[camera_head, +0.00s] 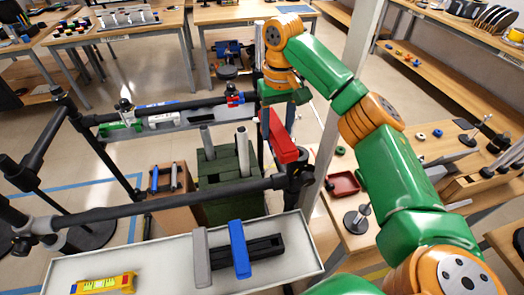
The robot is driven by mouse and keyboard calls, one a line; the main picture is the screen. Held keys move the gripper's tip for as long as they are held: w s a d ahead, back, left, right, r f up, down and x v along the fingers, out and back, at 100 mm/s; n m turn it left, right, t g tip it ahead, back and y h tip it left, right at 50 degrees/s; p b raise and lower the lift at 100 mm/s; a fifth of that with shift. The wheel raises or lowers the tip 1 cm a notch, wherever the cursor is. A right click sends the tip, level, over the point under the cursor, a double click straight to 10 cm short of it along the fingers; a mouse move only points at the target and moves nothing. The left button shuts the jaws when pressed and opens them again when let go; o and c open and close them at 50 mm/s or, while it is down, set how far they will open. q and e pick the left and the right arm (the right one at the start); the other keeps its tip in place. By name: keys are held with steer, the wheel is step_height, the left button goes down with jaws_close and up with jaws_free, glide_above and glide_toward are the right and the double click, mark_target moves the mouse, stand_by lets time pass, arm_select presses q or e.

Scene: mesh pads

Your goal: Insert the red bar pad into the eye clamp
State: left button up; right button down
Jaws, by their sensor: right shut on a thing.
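My right arm comes in from the right, and its gripper (278,122) points down, shut on the red bar pad (284,143). The red pad is held tilted in the air, near a black post and beyond the front black rail. A black slotted holder (262,247) lies in the white tray at the front, with a blue bar (239,250) and a grey bar (202,258) standing across it. I cannot tell for sure which fixture is the eye clamp. My left gripper is not in view.
The white tray (160,262) also holds a yellow spirit level (103,284). Black rails (150,207) frame the space. A green crate (228,185) and a brown box (172,200) stand behind the front rail. A wooden bench with a red dish (343,183) is at right.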

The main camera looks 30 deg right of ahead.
arm_select(q)
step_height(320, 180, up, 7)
steer(key=p, duration=0.4)
steer(key=shift+p, duration=0.35)
arm_select(e)
steer(key=d+r, duration=0.5)
steer(key=d, duration=0.2)
steer(key=shift+s+d+m, duration=0.25)
steer(key=shift+d+m, duration=0.15)
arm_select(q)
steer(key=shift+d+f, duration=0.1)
arm_select(e)
steer(key=shift+a+f+b, duration=0.1)
steer(key=shift+f+b, duration=1.6)
steer(key=shift+f, duration=4.7)
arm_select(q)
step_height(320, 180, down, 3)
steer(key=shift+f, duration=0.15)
arm_select(e)
steer(key=shift+s, duration=0.1)
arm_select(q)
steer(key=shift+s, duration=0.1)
